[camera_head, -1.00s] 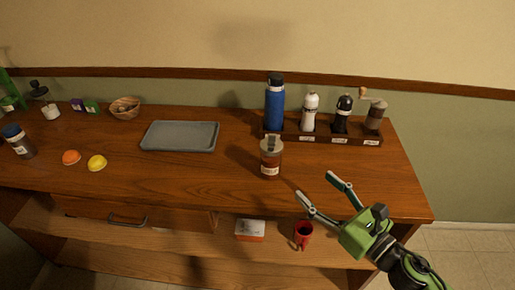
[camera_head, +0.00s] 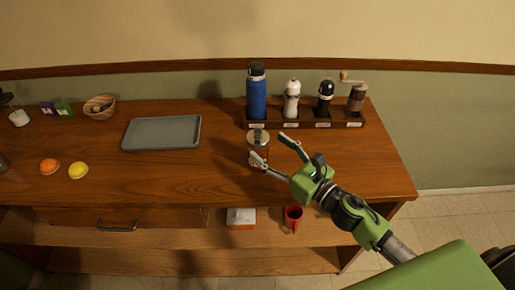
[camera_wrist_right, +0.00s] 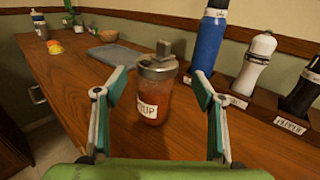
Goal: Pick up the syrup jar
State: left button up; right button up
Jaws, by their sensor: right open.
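The syrup jar (camera_head: 258,143) stands upright on the wooden counter, in front of the blue bottle. In the right wrist view the syrup jar (camera_wrist_right: 156,90) has a metal lid, reddish-brown contents and a white label partly reading "RUP". My right gripper (camera_head: 273,147) is open, its fingers reaching toward the jar from the right front. In the right wrist view my right gripper (camera_wrist_right: 158,92) has one finger on each side of the jar in the picture, with gaps showing on both sides. One finger hides part of the jar in the head view. My left gripper is out of view.
A wooden rack (camera_head: 307,123) with the blue bottle (camera_head: 257,98), white shaker (camera_head: 291,100), black shaker (camera_head: 325,98) and grinder (camera_head: 357,98) stands behind the jar. A grey tray (camera_head: 162,133) lies to the left. A red mug (camera_head: 293,217) is on the shelf below. Counter between tray and jar is clear.

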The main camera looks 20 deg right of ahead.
aim_at(258, 139)
jog(key=shift+w+a+r, duration=0.1)
jog(key=shift+w, duration=0.1)
jog(key=shift+w+a+r+p, duration=0.1)
jog(key=shift+w+a+p, duration=0.1)
jog(key=shift+w+p, duration=0.15)
jog(key=p+x, duration=0.1)
jog(key=x, duration=0.2)
jog(key=shift+w+a, duration=0.15)
jog(key=shift+a, duration=0.1)
jog(key=shift+w+a+p, duration=0.15)
jog(key=shift+w+p, duration=0.15)
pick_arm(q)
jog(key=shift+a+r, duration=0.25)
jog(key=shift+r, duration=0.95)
pick_arm(e)
grip_shut()
